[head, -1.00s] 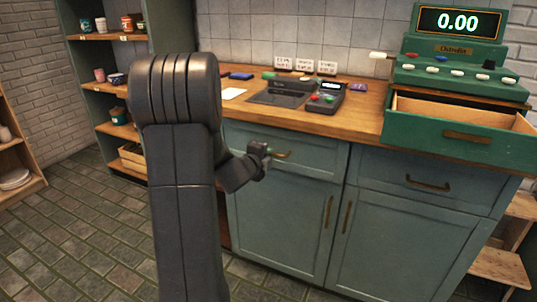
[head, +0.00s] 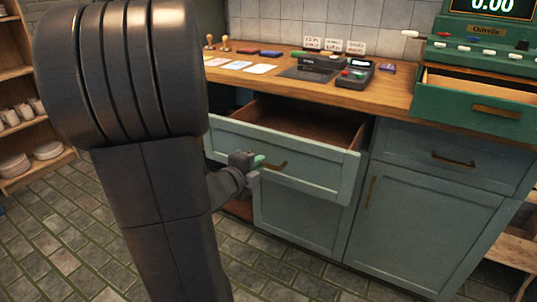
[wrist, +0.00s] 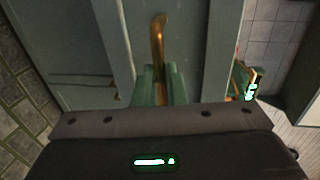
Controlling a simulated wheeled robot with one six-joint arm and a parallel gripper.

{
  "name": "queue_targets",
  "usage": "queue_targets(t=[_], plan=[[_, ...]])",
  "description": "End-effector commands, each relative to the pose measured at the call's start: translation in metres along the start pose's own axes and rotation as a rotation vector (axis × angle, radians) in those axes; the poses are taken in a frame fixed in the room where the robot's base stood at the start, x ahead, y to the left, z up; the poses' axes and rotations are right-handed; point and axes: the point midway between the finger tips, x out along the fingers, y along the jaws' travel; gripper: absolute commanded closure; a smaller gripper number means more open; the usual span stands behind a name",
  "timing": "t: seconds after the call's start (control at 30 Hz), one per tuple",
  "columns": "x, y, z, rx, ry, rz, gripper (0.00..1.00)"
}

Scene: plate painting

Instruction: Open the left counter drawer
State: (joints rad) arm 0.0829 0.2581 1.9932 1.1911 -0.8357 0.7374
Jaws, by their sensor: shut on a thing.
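The left counter drawer (head: 315,167) is blue-grey and stands pulled well out from the counter in the head view. Its brown inside shows, and the part in view looks empty. My gripper (head: 259,161) is at the drawer's front, shut on its brass handle (head: 280,165). In the wrist view the green fingers of my gripper (wrist: 159,80) are at one end of the handle (wrist: 158,38), against the drawer front (wrist: 185,35).
The right counter drawer (head: 480,163) is shut. Above it, a green cash register (head: 470,60) has its own drawer open. A card terminal (head: 356,74), cards and stamps lie on the wooden counter (head: 385,92). Shelves with dishes stand at the left. The tiled floor in front is clear.

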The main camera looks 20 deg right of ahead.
Motion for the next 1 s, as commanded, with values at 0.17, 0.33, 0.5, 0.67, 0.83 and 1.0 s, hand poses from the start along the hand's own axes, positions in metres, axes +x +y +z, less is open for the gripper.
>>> queue_targets(t=[0.17,0.33,0.5,0.67,0.83,1.0], plan=[[-0.026,0.006,0.0,-0.001,-0.002,0.002,1.0],[-0.039,0.009,0.0,-0.001,-0.001,0.002,1.0],[-0.043,0.01,0.0,-0.001,0.001,0.002,1.0],[-0.043,0.01,0.0,0.0,0.002,0.002,1.0],[-0.043,0.01,0.0,0.0,0.002,0.002,0.83],[-0.043,0.01,0.0,0.0,0.001,0.001,0.68]])
